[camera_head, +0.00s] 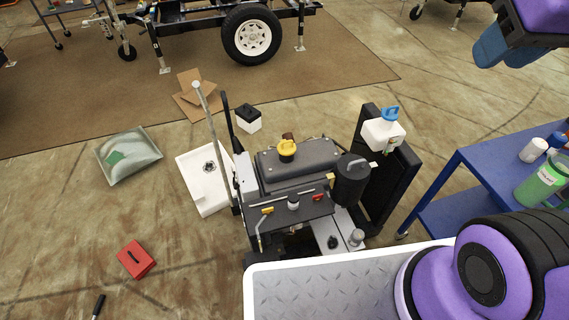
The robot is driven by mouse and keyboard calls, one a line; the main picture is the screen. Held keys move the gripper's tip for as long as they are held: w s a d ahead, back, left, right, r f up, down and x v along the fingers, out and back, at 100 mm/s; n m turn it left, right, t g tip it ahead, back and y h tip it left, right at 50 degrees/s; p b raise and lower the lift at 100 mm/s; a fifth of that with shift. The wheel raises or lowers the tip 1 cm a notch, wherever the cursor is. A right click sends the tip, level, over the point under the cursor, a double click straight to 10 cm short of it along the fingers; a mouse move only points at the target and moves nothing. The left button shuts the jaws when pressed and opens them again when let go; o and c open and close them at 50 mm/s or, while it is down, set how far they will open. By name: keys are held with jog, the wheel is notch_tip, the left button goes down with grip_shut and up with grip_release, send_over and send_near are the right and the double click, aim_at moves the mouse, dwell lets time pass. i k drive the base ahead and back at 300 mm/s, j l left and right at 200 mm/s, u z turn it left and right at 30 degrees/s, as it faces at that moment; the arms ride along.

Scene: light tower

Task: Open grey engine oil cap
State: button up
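The engine (300,165) stands in the middle of the view, with a dark grey top cover and a yellow cap (287,149) on it. A small grey-white cap (293,201) sits upright on the front panel. A grey round cap (356,237) and a dark cap (332,241) sit lower at the front right. I cannot tell for sure which is the grey engine oil cap; none looks visibly removed. My gripper (490,46) is at the top right corner, partly cut off, well away from the engine. Its blue fingers show, but not their gap.
A white tank with a blue cap (390,114) stands right of the engine. A blue cart (480,172) with bottles is at the right. A tall pole (211,124) rises at the engine's left. A white tray (191,178) and a red box (136,259) lie on the floor.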

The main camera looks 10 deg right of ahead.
aim_at(286, 148)
jog(key=k+j+z, duration=0.15)
jog(key=j, duration=0.3)
jog(key=k+j+z, duration=0.15)
jog(key=k+j, duration=0.15)
jog(key=j, duration=0.15)
jog(key=k+j+z, duration=0.1)
jog(key=k+j, duration=0.15)
jog(key=j, duration=0.2)
jog(key=j+z, duration=0.3)
jog(key=j, duration=0.75)
jog(key=i+j+z, duration=0.45)
jog(key=i+j, duration=0.6)
jog(key=j, duration=0.15)
